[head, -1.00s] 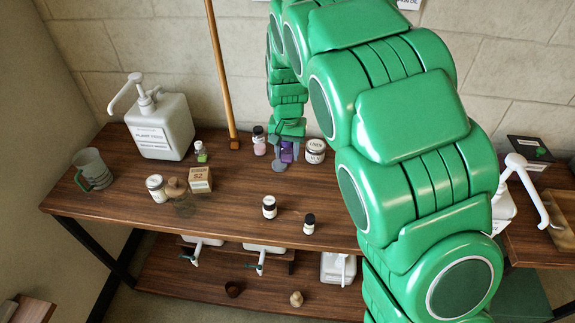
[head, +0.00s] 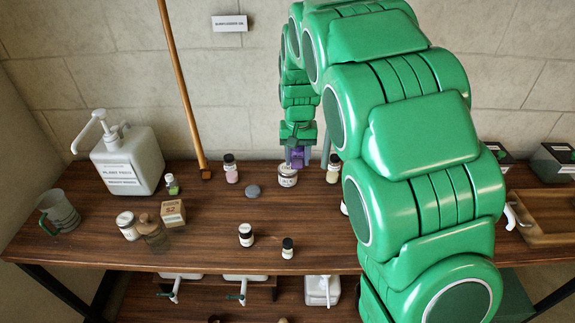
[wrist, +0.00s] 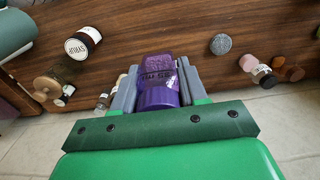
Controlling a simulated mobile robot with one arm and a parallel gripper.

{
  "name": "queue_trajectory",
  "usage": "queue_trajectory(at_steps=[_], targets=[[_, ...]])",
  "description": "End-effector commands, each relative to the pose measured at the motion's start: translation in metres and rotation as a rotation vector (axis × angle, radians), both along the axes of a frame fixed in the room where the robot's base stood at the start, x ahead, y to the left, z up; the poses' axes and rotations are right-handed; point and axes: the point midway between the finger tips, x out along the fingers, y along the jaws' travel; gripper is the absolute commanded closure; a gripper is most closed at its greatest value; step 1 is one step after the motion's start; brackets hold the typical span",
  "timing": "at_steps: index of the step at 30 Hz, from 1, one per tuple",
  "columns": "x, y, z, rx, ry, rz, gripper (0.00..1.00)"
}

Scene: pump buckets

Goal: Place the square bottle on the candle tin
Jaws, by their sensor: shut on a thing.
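The square bottle (head: 297,158) is small and purple. My gripper (head: 298,163) is shut on it and holds it near the back of the table. In the wrist view the purple bottle (wrist: 158,97) sits between the two grey fingers (wrist: 157,84). The candle tin (head: 287,177), white with a dark-printed label, stands on the table just below and slightly left of the bottle in the head view. I cannot tell exactly how far apart they are or whether the bottle is straight above. I cannot make out the tin in the wrist view.
A dark-capped bottle (head: 333,170) stands close right of the tin. A grey disc (head: 253,191) lies to its left, and a pink bottle (head: 231,170) stands beyond. A wooden pole (head: 182,95) leans on the wall.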

Motion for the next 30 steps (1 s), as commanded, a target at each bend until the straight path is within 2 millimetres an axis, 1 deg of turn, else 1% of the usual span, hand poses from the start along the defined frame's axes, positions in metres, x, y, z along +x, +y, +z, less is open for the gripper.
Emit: queue_trajectory(at_steps=[9, 24, 30], targets=[[0.033, 0.006, -0.017, -0.001, 0.003, 0.0, 0.89], [0.085, 0.017, -0.039, 0.001, -0.001, 0.0, 0.89], [0.1, 0.02, -0.061, 0.0, 0.004, 0.0, 0.89]])
